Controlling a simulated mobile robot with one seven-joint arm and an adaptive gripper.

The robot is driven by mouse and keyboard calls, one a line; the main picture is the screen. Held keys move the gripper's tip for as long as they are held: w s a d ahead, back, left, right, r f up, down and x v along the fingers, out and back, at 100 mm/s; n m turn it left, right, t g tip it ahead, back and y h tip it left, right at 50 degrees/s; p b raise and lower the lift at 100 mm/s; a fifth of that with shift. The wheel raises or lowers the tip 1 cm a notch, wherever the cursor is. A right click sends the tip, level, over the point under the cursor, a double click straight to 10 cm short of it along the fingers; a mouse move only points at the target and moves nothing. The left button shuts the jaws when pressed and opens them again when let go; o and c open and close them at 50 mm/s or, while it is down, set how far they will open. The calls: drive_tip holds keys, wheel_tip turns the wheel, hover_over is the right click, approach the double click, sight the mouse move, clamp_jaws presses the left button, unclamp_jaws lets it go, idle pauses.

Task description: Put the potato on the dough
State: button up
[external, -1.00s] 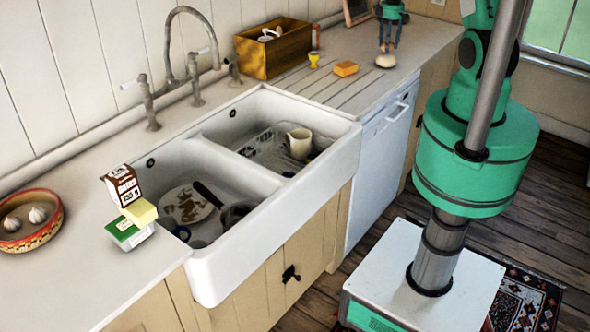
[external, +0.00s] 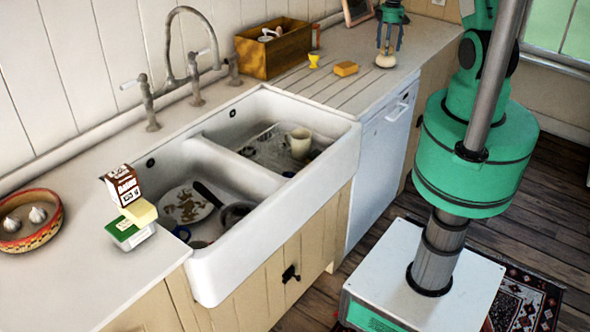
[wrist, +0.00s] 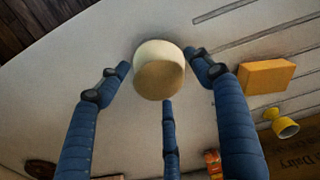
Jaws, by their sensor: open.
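The pale, round dough (external: 385,62) sits on the counter at the far right end, close to the front edge. In the wrist view the cream dough (wrist: 153,47) is partly covered by a tan-brown rounded thing, which looks like the potato (wrist: 160,80), lying over it. In the external view the potato is too small to make out clearly. My gripper (external: 389,46) points down above the dough. Its three blue fingers are spread around the potato and dough in the wrist view (wrist: 160,75), with visible gaps, so it is open.
An orange sponge (external: 345,69) and a yellow egg cup (external: 313,62) stand left of the dough. A wooden box (external: 272,50) is behind them. The double sink (external: 200,262) holds dishes. A carton (external: 122,185) and a bowl (external: 30,238) are far left.

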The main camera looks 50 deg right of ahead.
drive_tip(key=shift+r, duration=0.1)
wheel_tip(320, 180, up, 12)
idle(0.7)
drive_tip(key=shift+r, duration=0.1)
idle(0.5)
